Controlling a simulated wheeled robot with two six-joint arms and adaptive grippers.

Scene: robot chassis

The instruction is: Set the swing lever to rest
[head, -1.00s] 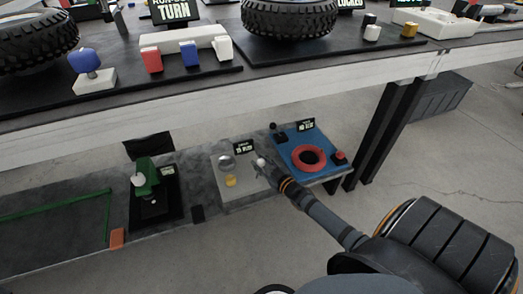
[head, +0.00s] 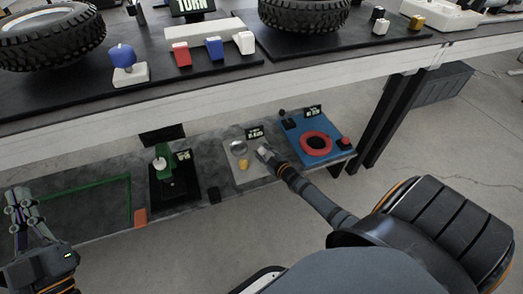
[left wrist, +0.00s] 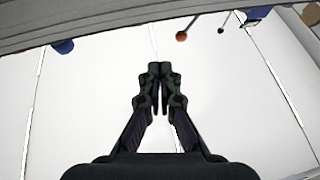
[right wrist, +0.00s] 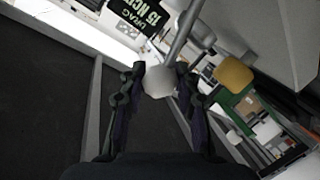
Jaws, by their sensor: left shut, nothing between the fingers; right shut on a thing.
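The swing lever, a grey metal arm (right wrist: 185,35) ending in a white ball knob (right wrist: 158,83), shows in the right wrist view. It belongs to a pale board (head: 245,177) on the low shelf, with a round metal part (head: 238,147) and a yellow knob (head: 243,164). The yellow knob also shows in the right wrist view (right wrist: 235,75). My right gripper (right wrist: 160,70) is shut on the white knob; in the head view it (head: 265,153) is at the board's right side. My left gripper (head: 22,205) is shut and empty over the shelf's left end; its fingertips meet in the left wrist view (left wrist: 160,70).
A blue board with a red ring (head: 316,145) is right of the lever board. A black board with a green fixture (head: 163,152) is to its left. A green frame (head: 130,200) lies near my left gripper. The upper workbench edge (head: 130,112) overhangs the shelf.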

